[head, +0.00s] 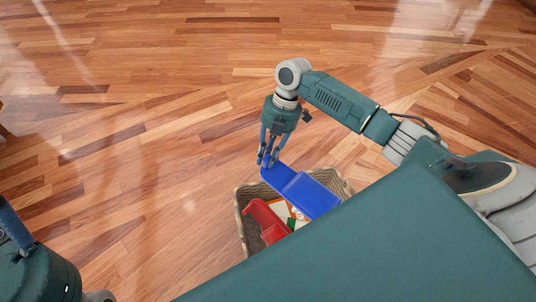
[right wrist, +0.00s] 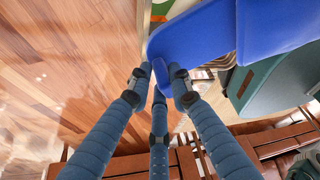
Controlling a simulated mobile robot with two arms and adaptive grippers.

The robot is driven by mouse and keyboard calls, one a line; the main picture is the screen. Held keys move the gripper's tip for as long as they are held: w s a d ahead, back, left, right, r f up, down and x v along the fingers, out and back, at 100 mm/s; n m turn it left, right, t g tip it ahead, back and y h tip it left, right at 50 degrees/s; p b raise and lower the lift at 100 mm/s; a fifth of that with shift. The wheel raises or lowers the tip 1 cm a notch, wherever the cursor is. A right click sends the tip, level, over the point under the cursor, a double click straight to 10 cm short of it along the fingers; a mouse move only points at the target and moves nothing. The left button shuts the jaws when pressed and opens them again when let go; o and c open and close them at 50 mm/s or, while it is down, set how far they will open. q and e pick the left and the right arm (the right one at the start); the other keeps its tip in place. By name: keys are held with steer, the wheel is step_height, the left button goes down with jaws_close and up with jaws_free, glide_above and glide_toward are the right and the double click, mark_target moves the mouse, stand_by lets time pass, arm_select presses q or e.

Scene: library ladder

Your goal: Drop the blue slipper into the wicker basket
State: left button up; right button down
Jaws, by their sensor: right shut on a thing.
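The blue slipper (head: 312,195) is held by one end, tilted, over the wicker basket (head: 239,215) in the head view. My right gripper (head: 268,160) is shut on its left end, with the fingertips around the edge. In the right wrist view the slipper (right wrist: 195,38) fills the top, touching the fingertips (right wrist: 160,85). The slipper hides part of the basket's opening; my own teal body hides the basket's near right side. At the lower left of the head view, a teal part and blue finger-like piece of my left gripper (head: 14,228) show, cut off by the frame.
A red object (head: 265,222) lies inside the basket, beside a white, green and orange item (head: 295,213). The wooden floor (head: 130,130) around the basket is clear. Brown wooden furniture (right wrist: 285,140) shows at the lower right in the wrist view.

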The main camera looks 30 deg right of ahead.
steer(key=shift+f, duration=0.4)
steer(key=c, duration=1.5)
jaws_free()
steer(key=v, duration=1.2)
steer(key=shift+w+r, duration=0.1)
